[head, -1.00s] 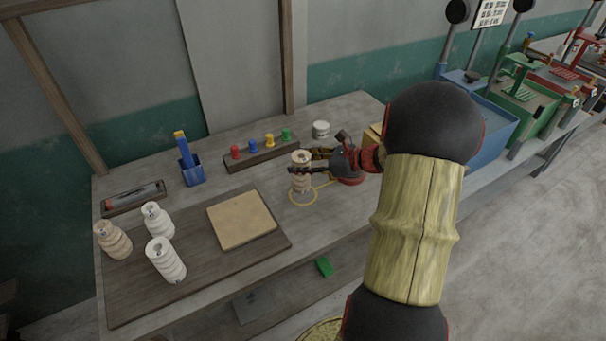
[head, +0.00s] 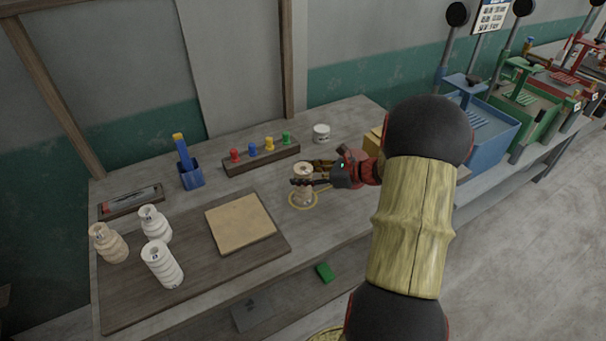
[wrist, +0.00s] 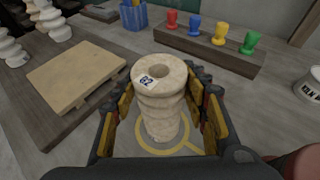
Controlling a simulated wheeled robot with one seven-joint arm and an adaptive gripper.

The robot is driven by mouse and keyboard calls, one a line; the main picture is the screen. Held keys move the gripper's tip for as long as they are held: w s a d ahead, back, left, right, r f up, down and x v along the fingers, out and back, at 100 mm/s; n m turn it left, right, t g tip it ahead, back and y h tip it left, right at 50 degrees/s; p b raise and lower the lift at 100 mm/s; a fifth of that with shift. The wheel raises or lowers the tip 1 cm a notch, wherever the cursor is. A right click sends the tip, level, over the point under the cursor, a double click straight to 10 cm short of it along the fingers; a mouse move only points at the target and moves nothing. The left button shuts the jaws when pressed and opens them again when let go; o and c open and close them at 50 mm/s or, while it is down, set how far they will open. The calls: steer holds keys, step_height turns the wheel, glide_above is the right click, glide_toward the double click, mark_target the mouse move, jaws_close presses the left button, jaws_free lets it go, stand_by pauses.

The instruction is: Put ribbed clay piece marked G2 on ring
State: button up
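The ribbed clay piece marked G2 (wrist: 162,103) is pale, upright and has a hole in its top. It also shows in the head view (head: 304,170). The yellow ring (head: 293,203) on the bench surrounds its base; the ring also shows in the wrist view (wrist: 190,150). The piece looks down at bench level inside the ring, but contact under it is hard to see.
Three other ribbed pieces (head: 162,266) stand at the left on a dark board (head: 200,283), beside a tan slab (head: 239,223). Behind are a blue holder (head: 191,178), a rack of coloured pegs (head: 262,158) and a white tub (head: 321,133). Bare bench surrounds the ring.

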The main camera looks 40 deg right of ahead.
steer(key=o, duration=0.4)
